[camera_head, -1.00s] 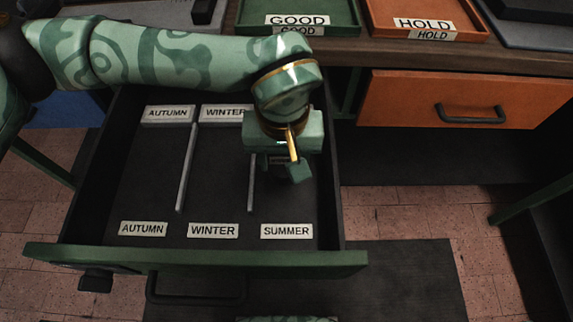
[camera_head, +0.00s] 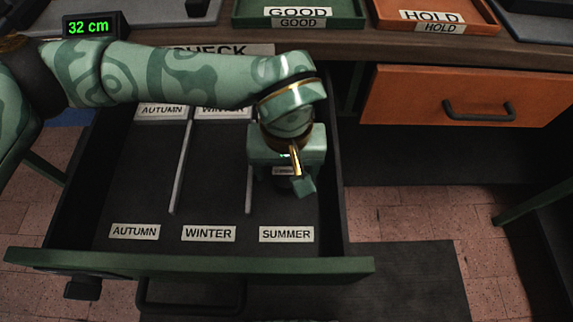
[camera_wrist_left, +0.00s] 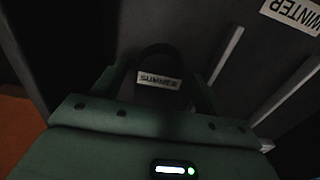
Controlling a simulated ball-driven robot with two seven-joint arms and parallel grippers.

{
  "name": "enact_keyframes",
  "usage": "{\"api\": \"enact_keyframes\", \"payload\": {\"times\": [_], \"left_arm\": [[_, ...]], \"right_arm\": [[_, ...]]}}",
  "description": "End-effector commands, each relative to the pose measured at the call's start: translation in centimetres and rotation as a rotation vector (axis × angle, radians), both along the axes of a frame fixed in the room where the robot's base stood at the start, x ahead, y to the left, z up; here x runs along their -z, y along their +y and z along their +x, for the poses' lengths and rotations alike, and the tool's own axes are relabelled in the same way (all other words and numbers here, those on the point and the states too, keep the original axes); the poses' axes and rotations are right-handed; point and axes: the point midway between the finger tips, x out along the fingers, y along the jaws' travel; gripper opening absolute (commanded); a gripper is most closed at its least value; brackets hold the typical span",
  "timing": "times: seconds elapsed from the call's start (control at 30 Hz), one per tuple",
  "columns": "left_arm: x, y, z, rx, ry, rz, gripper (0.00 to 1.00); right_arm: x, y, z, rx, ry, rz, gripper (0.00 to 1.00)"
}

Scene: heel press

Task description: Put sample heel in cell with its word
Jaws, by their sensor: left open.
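The sample heel (camera_wrist_left: 158,95) is a dark piece with a rounded top edge and a small SUMMER label. In the left wrist view it lies between the fingers of my left gripper (camera_wrist_left: 160,88). In the head view my left gripper (camera_head: 290,183) is low over the right cell of the open drawer (camera_head: 190,264), the one marked SUMMER (camera_head: 286,234). It is open, with its fingers on either side of the heel. The heel is mostly hidden in the head view; only its small label shows. Whether it touches the drawer floor is unclear. My right gripper is out of view.
Grey dividers (camera_head: 182,168) part the drawer into cells; the AUTUMN (camera_head: 134,232) and WINTER (camera_head: 208,234) cells look empty. A green GOOD tray (camera_head: 300,10) and an orange HOLD tray (camera_head: 432,14) stand on the bench. A display (camera_head: 90,26) reads 32 cm.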

Motion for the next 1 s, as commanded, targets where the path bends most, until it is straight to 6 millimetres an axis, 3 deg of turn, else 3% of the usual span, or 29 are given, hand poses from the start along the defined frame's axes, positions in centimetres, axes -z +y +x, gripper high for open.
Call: {"api": "enact_keyframes", "payload": {"times": [0.17, 0.5, 0.7, 1.0], "left_arm": [[-2.9, 0.0, 0.0, 0.001, -0.009, -0.001, 0.72], [-10.6, 0.0, 0.0, 0.001, -0.009, 0.000, 0.72], [-12.2, 0.0, 0.0, 0.003, -0.003, 0.000, 0.72], [-12.2, 0.0, 0.0, 0.003, -0.001, 0.000, 0.72]], "right_arm": [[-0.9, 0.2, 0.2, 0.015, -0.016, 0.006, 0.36], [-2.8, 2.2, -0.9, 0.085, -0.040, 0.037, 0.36], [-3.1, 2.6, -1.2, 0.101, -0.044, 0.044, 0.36], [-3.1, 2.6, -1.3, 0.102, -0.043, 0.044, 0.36]]}}
